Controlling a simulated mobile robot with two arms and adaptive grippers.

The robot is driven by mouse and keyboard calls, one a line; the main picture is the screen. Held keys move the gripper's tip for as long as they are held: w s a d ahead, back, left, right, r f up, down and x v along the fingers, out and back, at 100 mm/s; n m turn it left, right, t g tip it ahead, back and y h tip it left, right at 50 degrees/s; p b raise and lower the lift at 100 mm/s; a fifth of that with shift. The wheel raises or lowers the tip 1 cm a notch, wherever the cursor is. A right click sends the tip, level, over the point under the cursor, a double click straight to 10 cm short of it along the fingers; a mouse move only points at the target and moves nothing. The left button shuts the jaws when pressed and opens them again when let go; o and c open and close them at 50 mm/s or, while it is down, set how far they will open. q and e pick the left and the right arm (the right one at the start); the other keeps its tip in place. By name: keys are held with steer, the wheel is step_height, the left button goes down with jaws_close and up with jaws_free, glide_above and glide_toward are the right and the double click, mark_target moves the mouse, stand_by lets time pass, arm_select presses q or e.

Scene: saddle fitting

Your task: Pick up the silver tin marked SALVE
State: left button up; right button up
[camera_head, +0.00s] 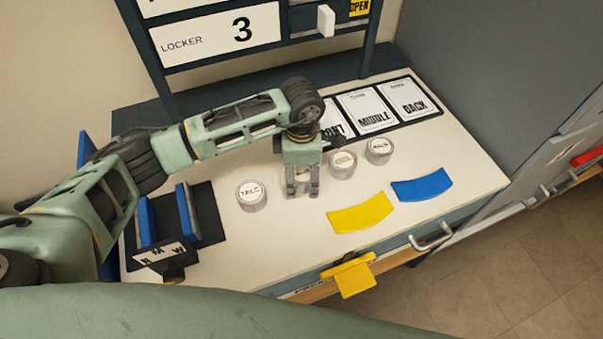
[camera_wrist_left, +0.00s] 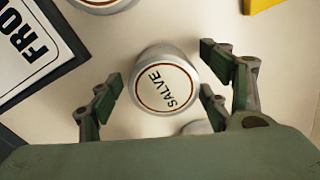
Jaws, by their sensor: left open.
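The silver tin marked SALVE (camera_wrist_left: 166,91) stands upright on the worktop, its round label facing up in the left wrist view. My left gripper (camera_head: 302,192) points down over it, open, with one finger on each side of the tin in the wrist view (camera_wrist_left: 158,100). A gap shows between the left finger and the tin; the right finger is close to its rim, and I cannot tell if it touches. In the head view the gripper mostly hides this tin. My right gripper is not in view.
A tin marked TALC (camera_head: 251,195) stands left of the gripper. Two more tins (camera_head: 343,165) (camera_head: 379,151) stand to its right. Yellow (camera_head: 360,213) and blue (camera_head: 421,186) curved pieces lie toward the front right. Cards (camera_head: 370,110) lie at the back; a blue-sided rack (camera_head: 190,212) stands left.

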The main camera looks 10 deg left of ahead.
arm_select(q)
steer(key=shift+c, duration=0.3)
steer(key=c, duration=1.3)
